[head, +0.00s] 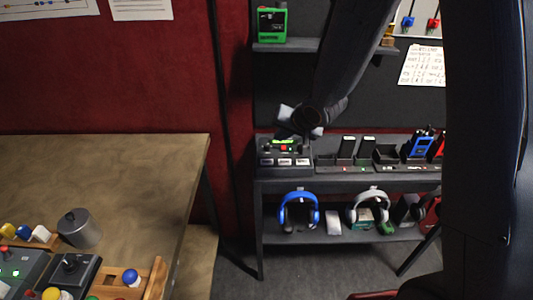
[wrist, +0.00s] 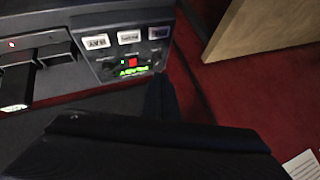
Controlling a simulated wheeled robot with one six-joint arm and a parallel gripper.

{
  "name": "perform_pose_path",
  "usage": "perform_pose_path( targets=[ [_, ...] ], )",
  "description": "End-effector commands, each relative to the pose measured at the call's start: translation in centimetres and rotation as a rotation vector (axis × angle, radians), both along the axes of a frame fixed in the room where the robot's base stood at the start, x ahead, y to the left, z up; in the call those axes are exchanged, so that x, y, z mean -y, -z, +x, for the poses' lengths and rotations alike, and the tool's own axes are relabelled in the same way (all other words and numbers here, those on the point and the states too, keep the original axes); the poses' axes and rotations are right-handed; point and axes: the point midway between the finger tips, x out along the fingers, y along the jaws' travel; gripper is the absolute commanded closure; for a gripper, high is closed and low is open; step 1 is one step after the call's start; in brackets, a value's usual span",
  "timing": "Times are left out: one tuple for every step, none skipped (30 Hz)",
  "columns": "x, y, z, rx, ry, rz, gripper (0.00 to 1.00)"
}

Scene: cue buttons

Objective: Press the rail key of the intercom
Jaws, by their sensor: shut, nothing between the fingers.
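The intercom (head: 264,151) is a dark box at the left end of the long shelf top. It has a lit green display, a red button (head: 284,148) and a row of three white-labelled keys (head: 285,162) along its front. In the wrist view the intercom (wrist: 112,68) appears upside down, with the three labelled keys (wrist: 129,37) beyond the red button. My gripper (wrist: 162,82) is shut and empty, dark, close to the intercom's display side. In the head view it hangs just above the intercom's back, partly hiding it.
Charging docks with radios (head: 420,147) stand to the right of the intercom. Headphones (head: 298,209) sit on the shelf below. An upper shelf holds a green device (head: 272,22). A wooden table (head: 130,170) with a pot and control boxes is at the left.

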Motion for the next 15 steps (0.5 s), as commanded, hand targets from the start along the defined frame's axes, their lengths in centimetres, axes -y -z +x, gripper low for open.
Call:
perform_pose_path(
  targets=[
    [-1.3, -0.5, 0.3, 0.005, -0.011, 0.040, 1.00],
    [-2.0, -0.6, 0.4, 0.008, -0.015, 0.063, 1.00],
    [-2.6, -0.7, 0.6, 0.009, -0.019, 0.088, 1.00],
    [-3.0, -0.7, 0.7, 0.011, -0.022, 0.103, 1.00],
    [-3.3, -0.8, 0.8, 0.012, -0.025, 0.112, 1.00],
    [-3.6, -0.8, 0.8, 0.011, -0.025, 0.123, 1.00],
    [-3.7, -0.8, 0.8, 0.012, -0.025, 0.128, 1.00],
    [-3.7, -0.7, 0.9, 0.012, -0.025, 0.129, 1.00],
    [-3.7, -0.7, 0.9, 0.012, -0.026, 0.130, 1.00],
    [-3.7, -0.7, 0.9, 0.012, -0.025, 0.129, 1.00],
    [-3.7, -0.7, 0.9, 0.012, -0.025, 0.129, 1.00],
    [-3.7, -0.7, 0.9, 0.012, -0.025, 0.129, 1.00],
    [-3.7, -0.7, 0.9, 0.011, -0.024, 0.128, 1.00],
    [-3.7, -0.7, 0.9, 0.011, -0.024, 0.128, 1.00],
    [-3.7, -0.7, 0.9, 0.012, -0.025, 0.128, 1.00]
  ],
)
